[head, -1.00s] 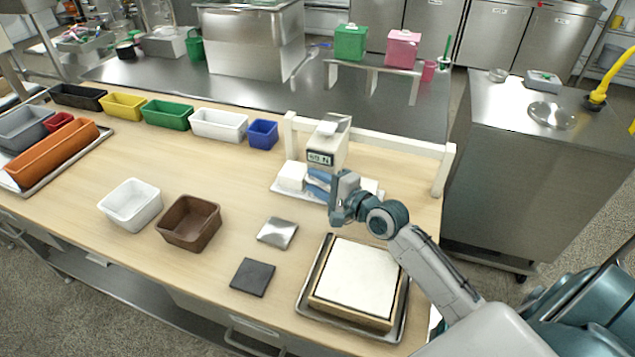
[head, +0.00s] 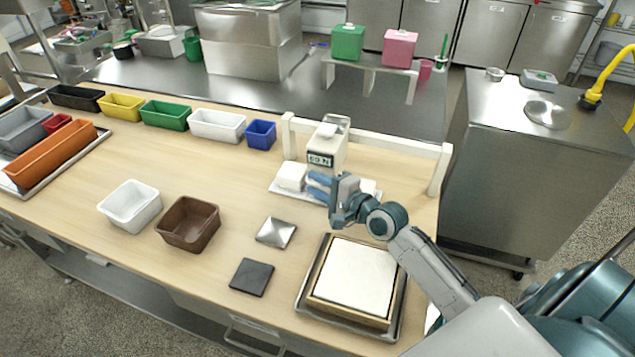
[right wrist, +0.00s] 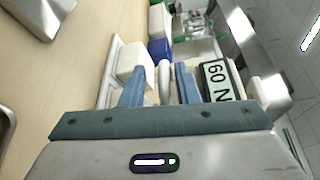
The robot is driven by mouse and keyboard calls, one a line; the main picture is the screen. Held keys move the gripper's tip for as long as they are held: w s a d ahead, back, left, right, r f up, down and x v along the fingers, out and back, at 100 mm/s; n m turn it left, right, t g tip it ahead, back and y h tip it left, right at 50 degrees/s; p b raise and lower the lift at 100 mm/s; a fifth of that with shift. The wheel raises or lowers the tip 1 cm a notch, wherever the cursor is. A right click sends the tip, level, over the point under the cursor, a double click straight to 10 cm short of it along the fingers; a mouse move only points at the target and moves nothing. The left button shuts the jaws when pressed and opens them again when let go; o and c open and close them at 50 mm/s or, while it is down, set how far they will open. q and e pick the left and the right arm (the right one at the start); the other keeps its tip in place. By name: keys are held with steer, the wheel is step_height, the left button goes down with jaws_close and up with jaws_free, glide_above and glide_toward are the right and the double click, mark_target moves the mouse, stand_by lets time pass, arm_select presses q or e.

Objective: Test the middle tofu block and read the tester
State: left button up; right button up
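The tester (head: 327,143) is a cream box with a display standing behind the white tray (head: 280,191). Its display (right wrist: 217,82) reads 60 N in the right wrist view. A white tofu block (head: 292,176) sits at the tray's left end and also shows in the wrist view (right wrist: 135,60). Another white piece (head: 369,187) shows at the right; the middle block is hidden behind my right gripper. My right gripper (head: 318,185) is in front of the tester, its blue fingers apart. A pale rod (right wrist: 164,78) stands between the fingers, with gaps on both sides. My left gripper is out of view.
A cream rail (head: 385,140) runs behind the tester. A framed white slab (head: 355,278) lies in a metal tray below my right arm. A steel plate (head: 276,232), dark plate (head: 252,277), brown bin (head: 188,223) and white bin (head: 130,205) stand left, with clear wood between.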

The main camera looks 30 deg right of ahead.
steer(key=shift+r, duration=0.1)
steer(key=shift+s+d, duration=0.1)
steer(key=shift+s, duration=0.2)
steer(key=p+v, duration=0.3)
steer(key=v, duration=0.7)
steer(key=shift+p, duration=0.3)
steer(key=shift+s, duration=0.1)
